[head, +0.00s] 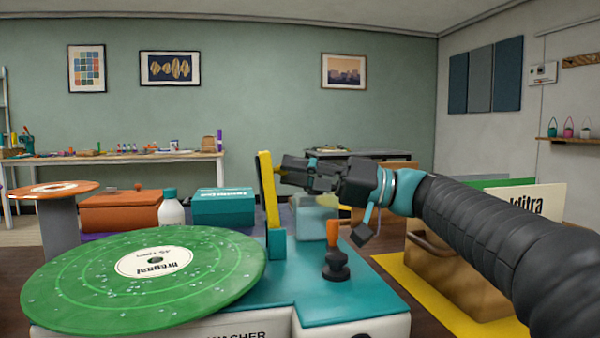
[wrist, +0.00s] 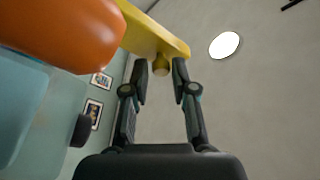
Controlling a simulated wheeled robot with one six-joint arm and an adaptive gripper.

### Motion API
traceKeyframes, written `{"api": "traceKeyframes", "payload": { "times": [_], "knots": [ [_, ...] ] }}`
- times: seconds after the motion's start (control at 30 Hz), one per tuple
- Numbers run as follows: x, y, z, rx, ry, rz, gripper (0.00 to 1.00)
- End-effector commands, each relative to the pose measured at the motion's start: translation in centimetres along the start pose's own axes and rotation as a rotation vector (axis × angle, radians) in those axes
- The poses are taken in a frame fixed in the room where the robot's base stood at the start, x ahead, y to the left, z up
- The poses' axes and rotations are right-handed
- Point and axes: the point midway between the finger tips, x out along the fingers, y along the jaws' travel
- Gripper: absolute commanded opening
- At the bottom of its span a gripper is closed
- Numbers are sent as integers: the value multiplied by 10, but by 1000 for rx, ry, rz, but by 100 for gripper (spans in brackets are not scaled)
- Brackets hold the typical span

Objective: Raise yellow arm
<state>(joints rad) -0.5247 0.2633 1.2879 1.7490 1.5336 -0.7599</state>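The yellow arm (head: 268,190) stands steeply raised, slightly tilted, on a teal post (head: 277,245) at the back of a teal and white machine (head: 325,312). A large green disc (head: 90,285) lies on the machine's left part. In the wrist view, the yellow arm (wrist: 150,32) crosses the top, with a small yellow knob (wrist: 160,68) on its underside. My gripper (head: 283,172) is just right of the arm's upper part. In the wrist view, my gripper (wrist: 160,70) is open, its fingertips on either side of the knob with gaps showing.
An orange-topped black lever (head: 333,255) stands on the machine right of the post, below my gripper. Behind are a white bottle (head: 171,209), a teal box (head: 223,207) and an orange box (head: 120,212). A brown crate (head: 455,270) stands to the right.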

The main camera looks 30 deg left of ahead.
Motion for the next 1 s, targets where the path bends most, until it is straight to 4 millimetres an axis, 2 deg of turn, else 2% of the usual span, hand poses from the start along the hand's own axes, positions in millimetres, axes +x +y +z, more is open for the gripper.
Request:
{"api": "traceKeyframes", "payload": {
  "times": [0.47, 1.0],
  "knots": [
    [0, -6, -6, -3, 2, 2, 45],
    [14, -61, -60, -4, 1, 1, 45]
  ]
}}
